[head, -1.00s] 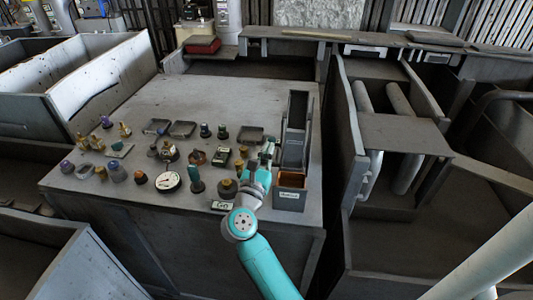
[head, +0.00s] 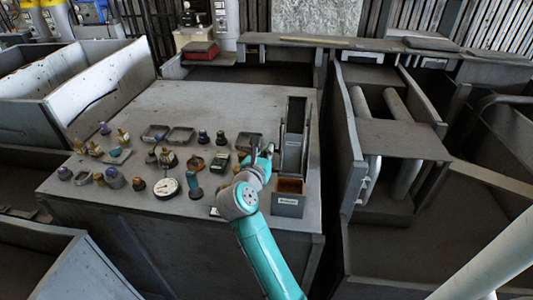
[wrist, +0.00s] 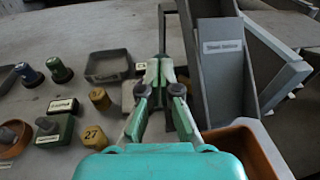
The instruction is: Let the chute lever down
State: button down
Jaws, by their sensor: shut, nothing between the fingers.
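The chute (head: 294,135) is a tall, narrow grey trough at the right of the worktop. It also shows in the wrist view (wrist: 224,65), leaning, with a label plate near its top. My gripper (head: 267,150) is just left of the chute. In the wrist view my gripper (wrist: 162,60) has its fingers together and empty. A thin dark upright bar (wrist: 162,30) shows beyond the fingertips, left of the chute. I cannot tell whether it is the lever, or whether the fingers touch it. An orange-lined bin (head: 289,198) stands in front of the chute.
Knobs, small trays and a round white gauge (head: 166,187) crowd the worktop left of my arm. A yellow knob marked 27 (wrist: 95,137) lies close left of the gripper. The back of the worktop (head: 220,100) is clear. A grey partition (head: 347,130) stands to the right.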

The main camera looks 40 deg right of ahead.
jog(key=shift+w+d+f, duration=0.35)
jog(key=shift+w+d, duration=0.1)
jog(key=shift+d, duration=0.15)
jog(key=shift+w+d+f, duration=0.1)
jog(key=shift+f, duration=0.05)
dwell(0.3)
